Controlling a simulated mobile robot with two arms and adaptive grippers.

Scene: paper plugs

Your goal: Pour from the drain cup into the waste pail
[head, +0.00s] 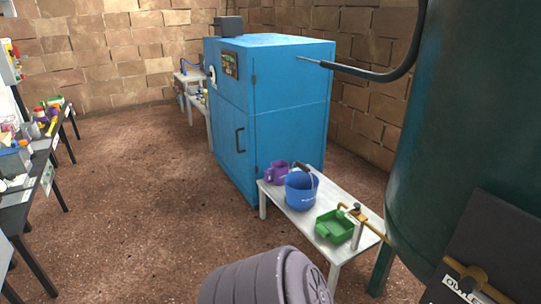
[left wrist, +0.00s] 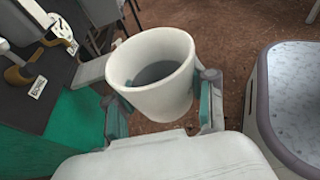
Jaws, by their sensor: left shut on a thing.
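The drain cup (left wrist: 152,103) is a white round cup in the left wrist view, with its mouth showing and a grey surface inside that looks like liquid. My left gripper (left wrist: 162,98) is shut on it, one finger on each side. A blue pail (head: 302,190) with a dark handle stands on a low white table in the head view. It may be the waste pail, but I cannot read its lettering. Neither gripper shows in the head view, and my right gripper is not in view.
The low white table (head: 285,207) also holds a purple jug (head: 276,172) and a green tray (head: 334,228). A big blue cabinet (head: 285,115) stands behind it. A dark green tank (head: 465,130) fills the right side. The floor (head: 140,200) at left is clear.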

